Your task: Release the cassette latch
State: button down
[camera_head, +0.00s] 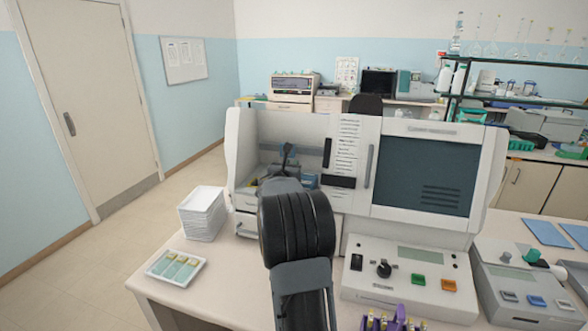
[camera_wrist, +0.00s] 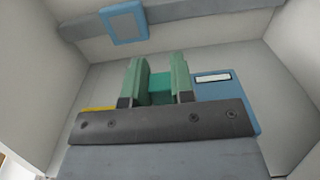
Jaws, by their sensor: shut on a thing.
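In the wrist view my gripper (camera_wrist: 158,66) has its two green fingers closed on the sides of a small teal block (camera_wrist: 161,86), which looks like the cassette latch. A blue body with a white label (camera_wrist: 247,102), likely the cassette, shows to the right behind the dark bar of my gripper. Its lower part is hidden. In the head view my arm reaches into the open left bay of the staining machine (camera_head: 232,160). A little blue (camera_head: 311,182) shows beside the arm there; the fingers and the grip are hidden.
In the wrist view a blue square block (camera_wrist: 124,22) sits on a grey rail above the fingers, with pale bay walls on both sides. In the head view stacked white trays (camera_head: 203,213) and a slide tray (camera_head: 200,275) stand left of my arm. A control panel (camera_head: 372,287) stands right.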

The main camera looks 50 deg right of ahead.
jog(key=c, duration=1)
grip_release()
jog(key=shift+w+a, duration=0.15)
jog(key=shift+w, duration=0.05)
jog(key=shift+o, duration=0.2)
jog(key=b+v, duration=0.4)
jog(key=v, duration=0.9)
jog(key=shift+s+a, duration=0.3)
